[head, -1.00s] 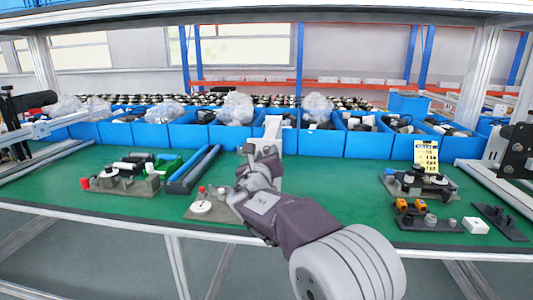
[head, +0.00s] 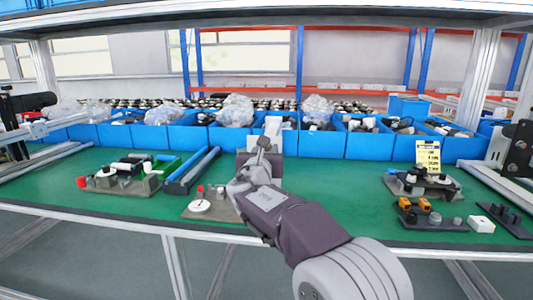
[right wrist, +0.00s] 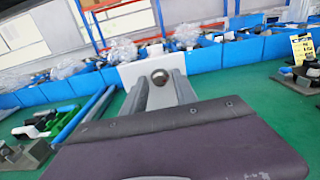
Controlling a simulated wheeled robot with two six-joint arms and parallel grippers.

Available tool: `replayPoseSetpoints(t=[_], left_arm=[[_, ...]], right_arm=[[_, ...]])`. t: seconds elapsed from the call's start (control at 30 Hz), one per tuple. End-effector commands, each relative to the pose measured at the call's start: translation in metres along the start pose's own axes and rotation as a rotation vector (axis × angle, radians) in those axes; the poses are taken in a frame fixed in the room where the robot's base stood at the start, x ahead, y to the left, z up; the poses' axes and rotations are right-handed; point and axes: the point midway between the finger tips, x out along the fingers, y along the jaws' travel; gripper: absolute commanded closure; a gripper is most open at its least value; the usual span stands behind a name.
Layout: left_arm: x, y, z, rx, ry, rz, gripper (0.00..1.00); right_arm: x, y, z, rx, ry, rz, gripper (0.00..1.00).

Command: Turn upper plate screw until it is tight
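A pale upright plate (head: 272,127) stands behind my right gripper at the middle of the bench. In the right wrist view the plate (right wrist: 130,74) carries one round, dark metallic screw head (right wrist: 159,77). My right gripper (right wrist: 161,82) points at the screw, with one finger on each side of it. The fingers look apart, with pale plate showing between them and the screw; I cannot tell how deep they reach. In the head view the right gripper (head: 264,147) partly hides the plate, and the screw cannot be seen there.
A fixture with a white dial (head: 200,206) lies just left of my right gripper. Parts and a yellow card (head: 428,156) are at right. Blue bins (head: 370,143) line the back. Green bench between is clear.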

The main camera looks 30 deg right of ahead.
Motion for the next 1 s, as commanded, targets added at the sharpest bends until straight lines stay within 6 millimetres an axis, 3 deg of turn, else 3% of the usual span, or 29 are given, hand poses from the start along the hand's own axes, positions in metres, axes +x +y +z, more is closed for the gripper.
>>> replayPoseSetpoints(t=[0.17, 0.6, 1.0], left_arm=[[0.001, 0.000, 0.000, 0.000, 0.000, 0.000, 0.64], [0.010, 0.000, 0.001, 0.000, 0.000, 0.000, 0.64], [0.010, 0.000, 0.001, 0.000, 0.000, 0.000, 0.64]], right_arm=[[-0.004, 0.001, -0.001, -0.002, 0.000, 0.001, 0.65], [-0.046, 0.001, -0.001, -0.001, 0.000, 0.001, 0.65], [-0.050, 0.000, -0.001, -0.003, 0.001, 0.000, 0.65]])
